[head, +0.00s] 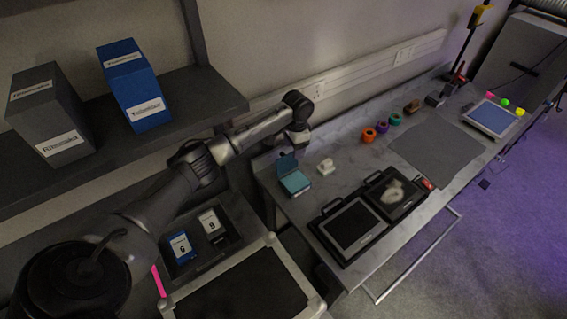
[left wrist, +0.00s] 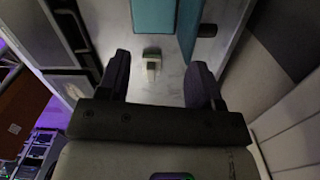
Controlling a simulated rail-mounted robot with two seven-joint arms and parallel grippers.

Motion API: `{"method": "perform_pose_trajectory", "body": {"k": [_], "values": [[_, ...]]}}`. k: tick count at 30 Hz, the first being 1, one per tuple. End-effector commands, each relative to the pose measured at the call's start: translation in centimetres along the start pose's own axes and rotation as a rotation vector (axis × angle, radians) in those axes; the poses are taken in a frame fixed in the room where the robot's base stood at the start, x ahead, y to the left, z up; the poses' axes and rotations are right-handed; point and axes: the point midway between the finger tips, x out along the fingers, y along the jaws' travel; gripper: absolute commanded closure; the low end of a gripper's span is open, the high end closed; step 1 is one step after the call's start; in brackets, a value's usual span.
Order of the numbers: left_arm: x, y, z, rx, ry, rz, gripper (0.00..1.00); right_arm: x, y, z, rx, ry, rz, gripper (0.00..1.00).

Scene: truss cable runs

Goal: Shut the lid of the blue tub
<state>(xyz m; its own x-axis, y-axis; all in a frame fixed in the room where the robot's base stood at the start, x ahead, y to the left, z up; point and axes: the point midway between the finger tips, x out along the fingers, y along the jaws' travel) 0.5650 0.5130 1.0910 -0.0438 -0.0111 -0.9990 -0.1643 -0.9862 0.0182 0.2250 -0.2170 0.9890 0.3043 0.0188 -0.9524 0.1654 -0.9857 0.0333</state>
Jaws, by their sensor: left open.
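The blue tub (head: 296,183) is a small teal box at the near left end of the grey bench. Its lid (head: 286,163) stands raised at the tub's back edge, so the tub is open. My left gripper (head: 298,139) is above and behind the lid, apart from it in the head view. In the left wrist view my left gripper (left wrist: 160,60) has its two dark fingers spread with nothing held between them. Teal panels of the tub (left wrist: 154,14) show beyond the fingertips at the top. My right gripper is in neither view.
A small white block (head: 326,166) stands just right of the tub. Two black trays (head: 318,225) lie in front. Orange, purple and green rings (head: 368,135) sit farther along the bench. A wall rail (head: 345,79) runs behind. A shelf with boxes (head: 134,88) is at left.

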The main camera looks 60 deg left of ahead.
Motion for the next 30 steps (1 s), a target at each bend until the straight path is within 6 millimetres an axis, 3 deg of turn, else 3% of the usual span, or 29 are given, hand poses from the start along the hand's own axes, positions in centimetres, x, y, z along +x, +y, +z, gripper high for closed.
{"method": "perform_pose_trajectory", "body": {"k": [1, 6, 12, 17, 30], "values": [[-0.8, -2.1, 0.0, -0.042, 0.011, 0.011, 0.40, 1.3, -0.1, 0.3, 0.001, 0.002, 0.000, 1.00], [-3.6, -6.0, 0.8, -0.125, 0.036, 0.057, 0.40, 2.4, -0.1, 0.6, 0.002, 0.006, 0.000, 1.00], [-4.3, -7.5, 1.2, -0.162, 0.048, 0.081, 0.40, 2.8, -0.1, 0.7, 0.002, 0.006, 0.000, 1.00], [-2.2, -7.4, 1.2, -0.164, 0.047, 0.084, 0.40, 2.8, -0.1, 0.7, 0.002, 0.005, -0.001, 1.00], [5.6, -6.7, 0.7, -0.163, 0.048, 0.083, 0.40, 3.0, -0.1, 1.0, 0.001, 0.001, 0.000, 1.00]]}}
